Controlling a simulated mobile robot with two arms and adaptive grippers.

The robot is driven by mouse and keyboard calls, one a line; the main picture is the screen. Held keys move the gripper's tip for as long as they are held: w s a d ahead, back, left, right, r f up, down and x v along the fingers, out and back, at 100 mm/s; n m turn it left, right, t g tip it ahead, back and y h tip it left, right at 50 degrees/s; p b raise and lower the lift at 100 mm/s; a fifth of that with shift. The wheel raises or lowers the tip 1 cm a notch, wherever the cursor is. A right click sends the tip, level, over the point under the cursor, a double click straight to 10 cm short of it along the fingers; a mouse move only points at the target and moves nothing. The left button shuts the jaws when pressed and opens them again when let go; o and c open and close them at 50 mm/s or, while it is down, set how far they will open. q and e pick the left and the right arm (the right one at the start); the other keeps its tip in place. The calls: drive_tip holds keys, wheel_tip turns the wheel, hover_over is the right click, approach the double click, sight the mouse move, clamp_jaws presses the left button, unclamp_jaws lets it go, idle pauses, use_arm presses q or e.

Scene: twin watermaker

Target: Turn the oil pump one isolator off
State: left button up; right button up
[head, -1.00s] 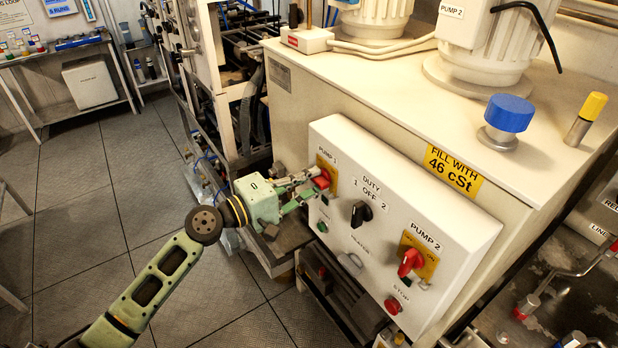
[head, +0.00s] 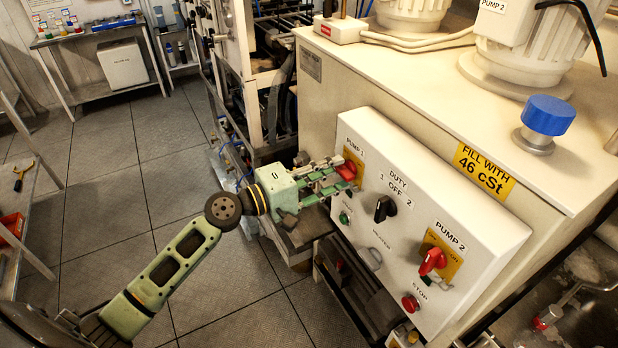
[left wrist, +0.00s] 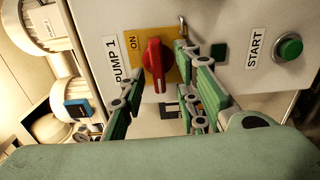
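The pump 1 isolator is a red handle (head: 347,170) on a yellow plate (head: 358,168) at the upper left of the white control panel. In the left wrist view the red handle (left wrist: 154,66) stands along the picture's vertical, near the ON mark on its plate (left wrist: 172,70). My left gripper (head: 336,174) is at the handle, its green-padded fingers pointing at the panel. In the left wrist view my left gripper (left wrist: 160,70) is open, with a finger on each side of the handle. I cannot tell whether either finger touches it. My right gripper is out of view.
The panel also carries a black duty selector (head: 385,208), a green start button (head: 344,217), a red pump 2 handle (head: 432,261) and a red stop button (head: 410,302). The cream tank top (head: 430,75) rises behind. Open floor (head: 110,220) lies to the left.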

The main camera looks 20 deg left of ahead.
use_arm(q)
drive_tip(key=v, duration=1.1)
